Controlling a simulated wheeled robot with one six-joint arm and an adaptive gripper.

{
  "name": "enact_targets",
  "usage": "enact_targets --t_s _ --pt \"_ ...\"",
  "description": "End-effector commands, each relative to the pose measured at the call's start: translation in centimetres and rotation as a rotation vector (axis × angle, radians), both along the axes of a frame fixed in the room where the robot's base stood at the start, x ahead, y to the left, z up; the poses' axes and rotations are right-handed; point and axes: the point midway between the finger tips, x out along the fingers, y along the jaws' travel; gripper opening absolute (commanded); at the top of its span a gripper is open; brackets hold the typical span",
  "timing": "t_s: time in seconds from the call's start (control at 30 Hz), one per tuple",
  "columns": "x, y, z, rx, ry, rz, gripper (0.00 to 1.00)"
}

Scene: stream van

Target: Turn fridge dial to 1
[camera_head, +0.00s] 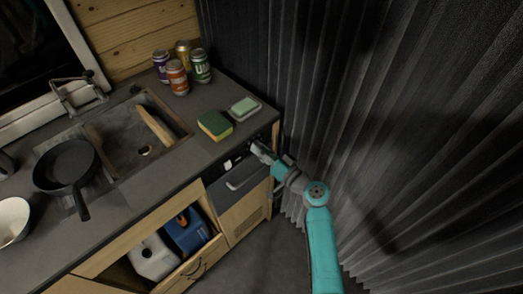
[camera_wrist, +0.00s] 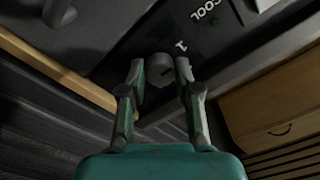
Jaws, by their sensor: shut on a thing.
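In the head view my gripper (camera_head: 259,149) is at the panel at the top of the fridge (camera_head: 238,188), below the counter's right end. The dial is hidden there. I cannot tell which end of the mark is the pointer.
A sponge (camera_head: 214,125) and a soap dish with a green bar (camera_head: 244,107) lie on the counter above. Several cans, a sink (camera_head: 150,168) and a pan (camera_head: 66,165) are farther left. A dark pleated curtain (camera_head: 400,110) closes off the right side, close to my arm.

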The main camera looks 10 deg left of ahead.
Motion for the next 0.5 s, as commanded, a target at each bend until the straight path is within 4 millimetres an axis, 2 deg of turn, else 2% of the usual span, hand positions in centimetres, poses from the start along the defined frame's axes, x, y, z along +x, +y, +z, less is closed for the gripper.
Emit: enact_targets --t_s 0.5 --pt "-0.07 -0.02 -0.24 -0.029 -0.032 0.0 0.0"
